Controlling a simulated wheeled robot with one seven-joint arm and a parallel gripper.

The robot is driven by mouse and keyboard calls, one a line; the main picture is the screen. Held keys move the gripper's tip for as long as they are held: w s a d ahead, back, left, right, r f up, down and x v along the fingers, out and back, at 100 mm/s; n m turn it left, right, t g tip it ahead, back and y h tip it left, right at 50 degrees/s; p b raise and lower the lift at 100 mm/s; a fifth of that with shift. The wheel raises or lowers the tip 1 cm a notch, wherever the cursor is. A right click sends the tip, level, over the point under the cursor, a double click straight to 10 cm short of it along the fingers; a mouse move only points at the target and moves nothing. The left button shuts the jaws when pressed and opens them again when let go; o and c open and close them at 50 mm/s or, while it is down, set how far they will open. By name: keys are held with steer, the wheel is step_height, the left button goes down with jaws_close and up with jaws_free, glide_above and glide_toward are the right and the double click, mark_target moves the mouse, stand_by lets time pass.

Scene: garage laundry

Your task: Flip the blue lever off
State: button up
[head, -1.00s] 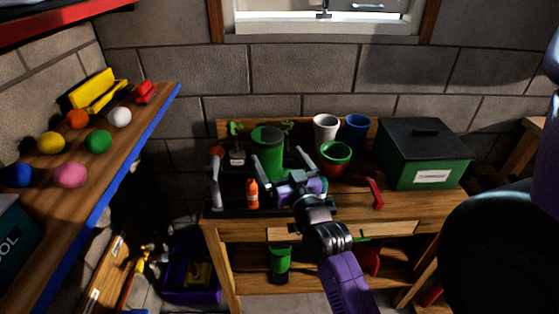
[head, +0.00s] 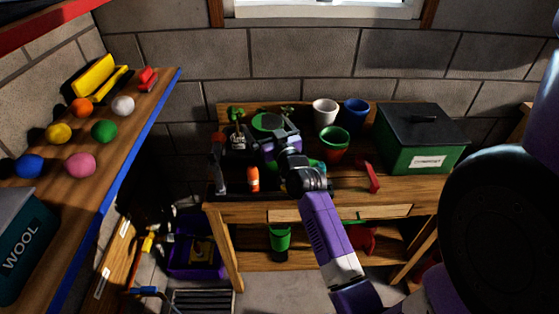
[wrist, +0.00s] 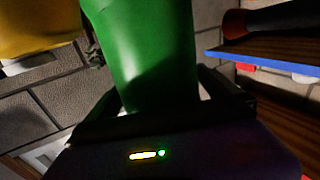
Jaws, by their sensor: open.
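I cannot make out a blue lever in either view. My gripper (head: 270,136) is open over the back left of the workbench, at a green container (head: 266,121) that it partly hides. In the wrist view, a large smooth green surface (wrist: 150,50), likely that container, fills the space between the open fingers (wrist: 165,98). I cannot tell whether the fingers touch it.
The workbench (head: 400,190) also holds an orange bottle (head: 253,179), a red pot (head: 334,144), white and blue cups, a red bent piece (head: 373,177) and a green box (head: 420,145). A blue-edged shelf (head: 130,135) with several balls stands left.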

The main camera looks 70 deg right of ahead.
steer(key=c, duration=2)
steer(key=shift+c, duration=0.8)
steer(key=shift+r, duration=0.1)
steer(key=shift+r, duration=0.1)
